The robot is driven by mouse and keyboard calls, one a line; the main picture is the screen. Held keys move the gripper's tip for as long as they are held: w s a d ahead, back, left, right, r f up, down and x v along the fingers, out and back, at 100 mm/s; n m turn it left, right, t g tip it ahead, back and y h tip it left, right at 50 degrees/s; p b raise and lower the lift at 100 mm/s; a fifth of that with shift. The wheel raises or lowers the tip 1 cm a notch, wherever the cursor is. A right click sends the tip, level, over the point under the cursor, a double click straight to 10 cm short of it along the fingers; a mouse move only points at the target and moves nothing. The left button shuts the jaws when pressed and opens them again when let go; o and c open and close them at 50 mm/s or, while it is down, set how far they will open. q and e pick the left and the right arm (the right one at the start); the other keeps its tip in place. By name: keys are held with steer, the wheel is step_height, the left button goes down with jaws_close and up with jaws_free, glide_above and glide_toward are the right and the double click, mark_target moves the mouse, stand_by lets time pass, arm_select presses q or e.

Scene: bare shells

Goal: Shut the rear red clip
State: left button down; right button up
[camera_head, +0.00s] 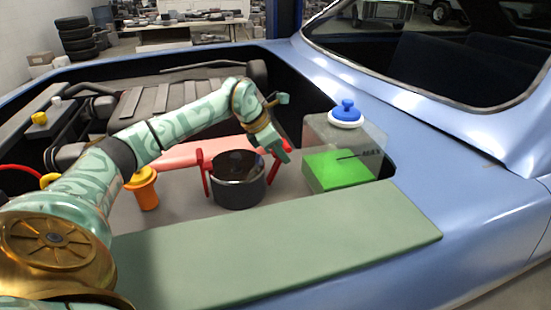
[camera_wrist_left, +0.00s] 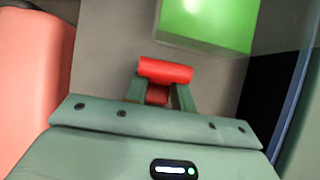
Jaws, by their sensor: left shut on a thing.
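A dark round canister (camera_head: 238,182) with a black top stands in the engine bay. One red clip (camera_head: 206,175) is on its left side. Another red clip (camera_head: 274,166) is on its right side, partly hidden by my left gripper (camera_head: 280,154). My left gripper comes down from above at that right clip. In the left wrist view, its two green fingers (camera_wrist_left: 160,97) are shut on a red clip (camera_wrist_left: 165,71), whose rounded bar shows past the fingertips. Whether this clip lies flat against the canister cannot be told. My right gripper is not in view.
A clear tank with green fluid (camera_head: 338,170) and a blue cap (camera_head: 346,115) stands close on the right. An orange funnel-like part (camera_head: 145,190) is to the left. A pink cover (camera_head: 195,150) lies behind the canister. A flat green panel (camera_head: 290,245) spans the front.

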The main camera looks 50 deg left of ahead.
mark_target(270, 174)
arm_select(q)
steer(key=shift+s+a+r+t, duration=0.25)
steer(key=shift+s+t, duration=0.05)
steer(key=shift+t, duration=0.1)
steer(key=shift+s+a+r, duration=0.15)
steer(key=shift+s+r, duration=0.1)
steer(key=shift+s+a+p, duration=0.1)
steer(key=shift+p, duration=0.45)
steer(key=shift+s+a, duration=0.1)
steer(key=shift+s, duration=0.1)
steer(key=shift+s+a, duration=0.1)
steer(key=shift+s, duration=0.05)
steer(key=c, duration=0.7)
jaws_free()
steer(key=shift+s+a, duration=0.1)
steer(key=shift+s, duration=0.1)
steer(key=shift+o, duration=0.6)
steer(key=shift+f, duration=0.1)
